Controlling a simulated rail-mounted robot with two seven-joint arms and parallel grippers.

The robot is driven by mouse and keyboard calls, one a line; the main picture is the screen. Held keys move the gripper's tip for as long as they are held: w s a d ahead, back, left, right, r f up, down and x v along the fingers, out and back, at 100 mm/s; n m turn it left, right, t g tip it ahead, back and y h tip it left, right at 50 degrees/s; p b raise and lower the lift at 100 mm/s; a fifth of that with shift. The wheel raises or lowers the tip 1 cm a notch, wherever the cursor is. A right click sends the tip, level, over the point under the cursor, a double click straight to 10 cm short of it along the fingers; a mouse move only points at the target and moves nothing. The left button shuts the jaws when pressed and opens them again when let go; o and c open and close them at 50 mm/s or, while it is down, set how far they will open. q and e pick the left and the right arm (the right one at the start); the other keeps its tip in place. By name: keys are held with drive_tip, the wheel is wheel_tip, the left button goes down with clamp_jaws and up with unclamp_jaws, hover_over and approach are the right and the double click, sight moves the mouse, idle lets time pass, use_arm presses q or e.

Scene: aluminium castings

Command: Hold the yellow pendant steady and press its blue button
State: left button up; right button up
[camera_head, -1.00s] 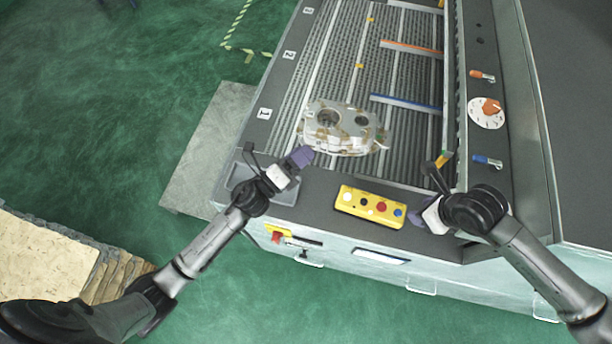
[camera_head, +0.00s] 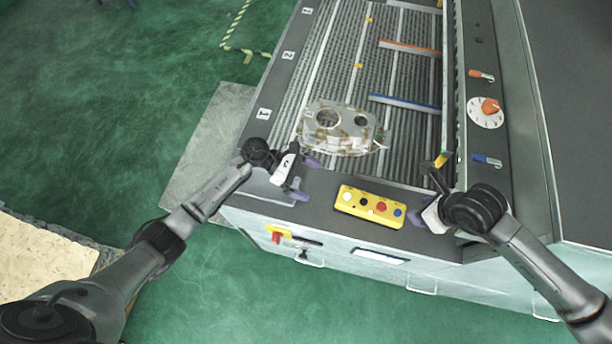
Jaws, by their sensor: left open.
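The yellow pendant (camera_head: 356,211) lies on the dark front ledge of the machine, with a row of buttons on top. Its blue button (camera_head: 398,212) is at the right end, beside a red button (camera_head: 382,207). My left gripper (camera_head: 306,180) is open and empty, its purple fingertips spread, to the left of the pendant and apart from it. My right gripper (camera_head: 417,217) is just right of the pendant, close to the blue button end. Its fingers are partly hidden by its own body, and I cannot tell whether it touches the pendant.
A metal casting (camera_head: 340,140) lies on the ribbed bed behind the pendant. A grey tray (camera_head: 262,187) sits at the ledge's left corner, partly under my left gripper. A dial (camera_head: 486,112) and orange and blue handles are on the right rail. The ledge between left gripper and pendant is clear.

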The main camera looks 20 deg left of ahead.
sight(347, 199)
use_arm(q)
drive_tip(key=x, duration=1.3)
drive_tip(key=shift+d, duration=0.15)
drive_tip(key=shift+c, duration=0.5)
drive_tip(key=c, duration=1)
drive_tip(key=shift+c, duration=0.2)
use_arm(e)
clamp_jaws()
idle(0.4)
